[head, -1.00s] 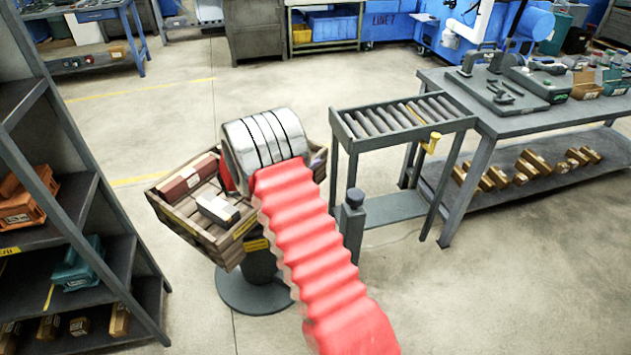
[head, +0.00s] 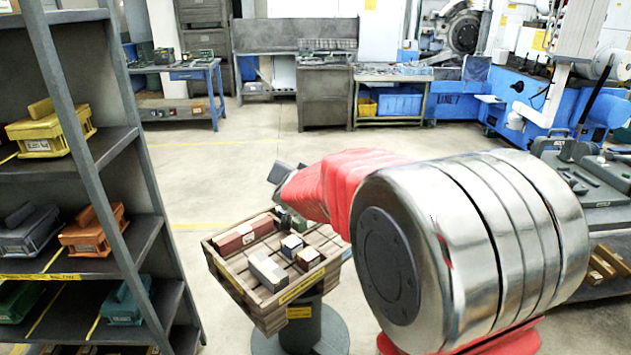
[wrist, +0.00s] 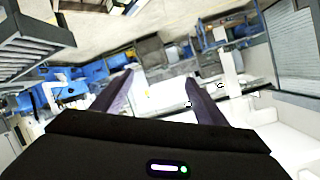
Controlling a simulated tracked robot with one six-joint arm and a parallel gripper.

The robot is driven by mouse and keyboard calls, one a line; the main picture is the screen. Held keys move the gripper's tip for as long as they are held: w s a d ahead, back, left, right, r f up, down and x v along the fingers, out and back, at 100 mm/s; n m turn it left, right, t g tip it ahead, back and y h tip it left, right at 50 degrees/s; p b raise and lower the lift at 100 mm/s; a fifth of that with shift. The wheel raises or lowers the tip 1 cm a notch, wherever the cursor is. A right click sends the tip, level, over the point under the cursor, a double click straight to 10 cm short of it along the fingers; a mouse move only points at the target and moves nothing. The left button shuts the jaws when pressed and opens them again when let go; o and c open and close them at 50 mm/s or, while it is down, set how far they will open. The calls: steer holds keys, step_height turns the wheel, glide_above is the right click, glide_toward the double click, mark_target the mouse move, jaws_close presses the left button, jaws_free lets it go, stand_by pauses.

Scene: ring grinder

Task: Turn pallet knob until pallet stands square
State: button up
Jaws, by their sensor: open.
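The wooden pallet (head: 238,287) stands on a dark round pedestal (head: 302,330) in the head view, turned at an angle. It carries a long red-brown block (head: 243,238), a pale block (head: 267,272) and smaller blocks. My gripper (head: 276,173) is in the air above the far side of the pallet, apart from it. In the wrist view my gripper (wrist: 158,90) is open, with nothing between its two dark fingers. I cannot make out the pallet knob in either view now. My arm's large silver joint hides the area right of the pallet.
A grey shelf (head: 140,232) with several boxes stands close on the left. A workbench (head: 610,215) is partly hidden at the right. Floor (head: 240,150) behind the pallet is clear. The roller stand (wrist: 30,40) shows at the wrist view's upper left.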

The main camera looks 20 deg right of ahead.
steer(key=s+a+r+n+g+y, duration=0.1)
steer(key=s+a+n+g+y, duration=0.15)
steer(key=s+a, duration=0.45)
steer(key=s+a+r+n+g+y, duration=0.1)
steer(key=s+a+n+y, duration=0.25)
steer(key=s, duration=0.85)
steer(key=s+d+f+n+g+h, duration=0.1)
steer(key=s+f+g, duration=0.1)
steer(key=s, duration=0.9)
steer(key=s+d+f+n+g+h, duration=0.1)
steer(key=s+f, duration=0.4)
steer(key=s, duration=0.6)
steer(key=shift+s+d+n+g, duration=0.15)
steer(key=shift+d+n+g, duration=0.2)
steer(key=shift+g, duration=0.3)
steer(key=shift+a+f, duration=0.1)
steer(key=shift+c, duration=0.5)
